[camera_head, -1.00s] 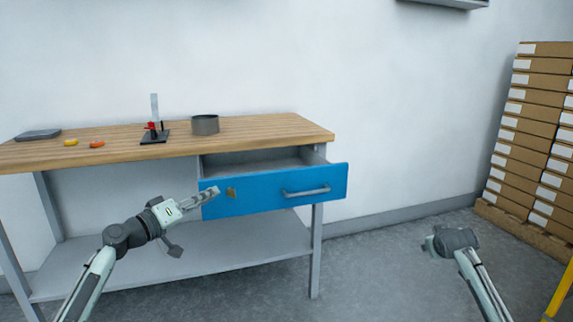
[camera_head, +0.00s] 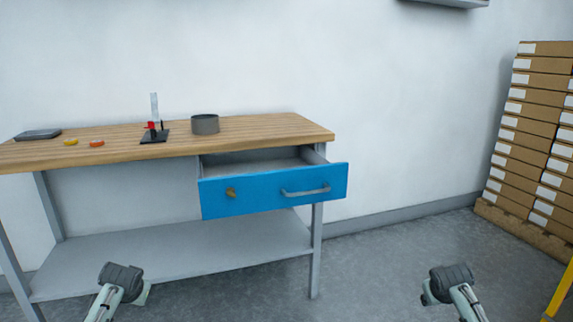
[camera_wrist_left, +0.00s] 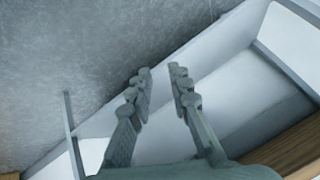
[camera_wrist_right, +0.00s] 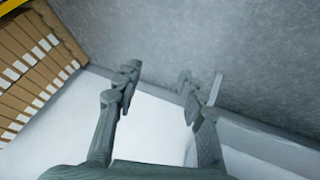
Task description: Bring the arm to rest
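In the head view my left arm (camera_head: 120,280) is low at the bottom left, in front of the workbench's lower shelf. My left gripper (camera_wrist_left: 160,70) shows in the left wrist view with its fingers apart and nothing between them. In the head view my right arm (camera_head: 452,285) is low at the bottom right, over bare floor. My right gripper (camera_wrist_right: 158,70) is open and empty in the right wrist view. The fingers of both grippers are hidden in the head view.
The workbench's blue drawer (camera_head: 260,194) is pulled out. On the wooden top (camera_head: 270,130) are a dark round container (camera_head: 205,125), a small stand (camera_head: 154,136), yellow and orange pieces and a grey tray (camera_head: 38,134). Stacked boxes (camera_head: 530,120) stand at right.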

